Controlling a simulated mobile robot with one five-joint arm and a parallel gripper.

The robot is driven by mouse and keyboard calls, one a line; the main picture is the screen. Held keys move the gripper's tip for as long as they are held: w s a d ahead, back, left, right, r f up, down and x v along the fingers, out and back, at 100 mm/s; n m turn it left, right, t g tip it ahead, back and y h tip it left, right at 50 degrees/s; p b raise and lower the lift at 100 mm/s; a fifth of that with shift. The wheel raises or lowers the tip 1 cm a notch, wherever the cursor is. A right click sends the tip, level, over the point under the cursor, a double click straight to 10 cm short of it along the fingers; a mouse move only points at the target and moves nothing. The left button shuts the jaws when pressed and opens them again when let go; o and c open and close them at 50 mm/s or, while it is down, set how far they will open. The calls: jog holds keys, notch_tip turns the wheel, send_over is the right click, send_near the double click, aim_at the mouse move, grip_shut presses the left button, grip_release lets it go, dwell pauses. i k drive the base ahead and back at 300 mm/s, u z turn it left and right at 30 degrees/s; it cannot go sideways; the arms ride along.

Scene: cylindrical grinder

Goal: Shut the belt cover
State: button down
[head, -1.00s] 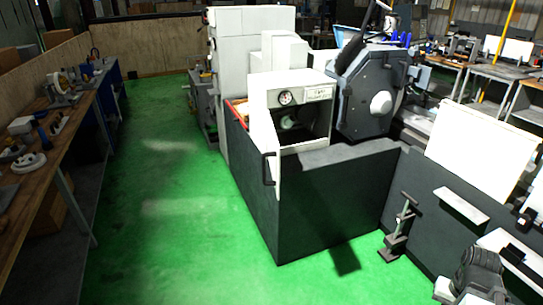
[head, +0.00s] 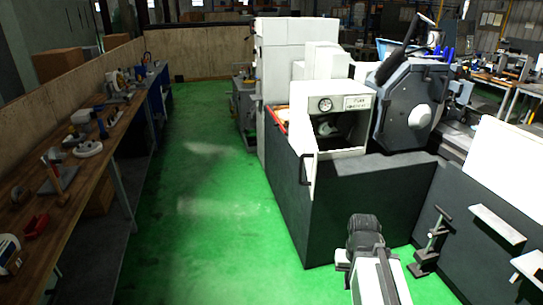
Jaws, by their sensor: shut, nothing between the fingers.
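The belt cover (head: 301,128) is a white panel with a black handle (head: 304,169) at its lower front edge. It stands open on the grinder's near left side, seen nearly edge-on. Beside it is an open bay (head: 345,138) in the white housing, with a pulley-like round part (head: 326,128) inside. A dark joint and pale link of my arm show at the lower right of centre, in front of the dark machine base. My gripper's fingers do not show. No part of my arm is seen touching the cover.
The dark machine base (head: 365,195) stands below the bay. A grey stand (head: 430,245) is on the floor to the right. A long wooden workbench (head: 95,165) with tools runs along the left. The green floor (head: 210,220) between bench and machine is clear.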

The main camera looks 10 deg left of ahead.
aim_at(311, 155)
jog(key=u, duration=0.25)
jog(key=i, duration=1)
jog(key=u, duration=2.5)
jog(key=k, duration=0.75)
jog(key=z, duration=0.4)
jog(key=i, duration=1.05)
